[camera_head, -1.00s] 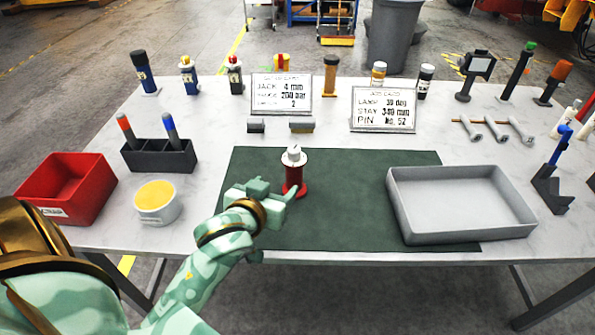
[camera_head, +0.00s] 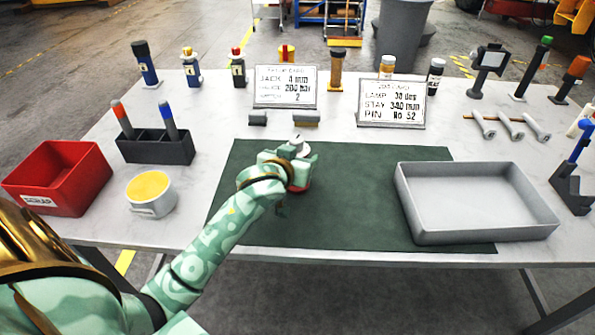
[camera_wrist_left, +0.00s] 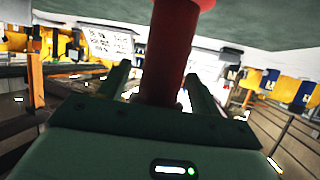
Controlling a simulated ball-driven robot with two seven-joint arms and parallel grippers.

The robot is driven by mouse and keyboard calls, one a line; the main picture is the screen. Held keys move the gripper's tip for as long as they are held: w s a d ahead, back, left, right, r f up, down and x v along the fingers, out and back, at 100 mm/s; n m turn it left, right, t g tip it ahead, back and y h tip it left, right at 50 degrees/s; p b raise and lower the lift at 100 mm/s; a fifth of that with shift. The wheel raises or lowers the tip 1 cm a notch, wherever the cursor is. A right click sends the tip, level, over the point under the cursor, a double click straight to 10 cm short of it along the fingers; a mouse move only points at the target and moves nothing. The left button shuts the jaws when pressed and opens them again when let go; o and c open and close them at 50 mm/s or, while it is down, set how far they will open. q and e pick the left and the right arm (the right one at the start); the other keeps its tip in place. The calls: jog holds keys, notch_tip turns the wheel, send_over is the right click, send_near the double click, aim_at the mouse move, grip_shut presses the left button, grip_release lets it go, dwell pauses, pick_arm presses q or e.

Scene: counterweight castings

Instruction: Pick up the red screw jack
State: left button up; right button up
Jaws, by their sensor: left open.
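The red screw jack (camera_head: 300,186) stands upright on the dark green mat (camera_head: 370,205), left of the mat's middle. Its pale top cap shows above my left gripper (camera_head: 290,166), which hides most of its body. In the left wrist view the jack's red body (camera_wrist_left: 168,55) rises between the two fingers of my left gripper (camera_wrist_left: 163,88). The fingers are open, one on each side of it, with a gap visible at the right. My right gripper is not in view.
A grey tray (camera_head: 408,218) stands on the mat's right part. A red scrap bin (camera_head: 72,200), a tin with yellow contents (camera_head: 150,204) and a dark holder (camera_head: 160,150) are at left. Two sign cards (camera_head: 285,87) (camera_head: 391,105) stand behind the mat. The mat between jack and tray is clear.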

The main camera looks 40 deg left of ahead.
pick_arm(q)
jog(key=shift+r, duration=0.1)
grip_shut()
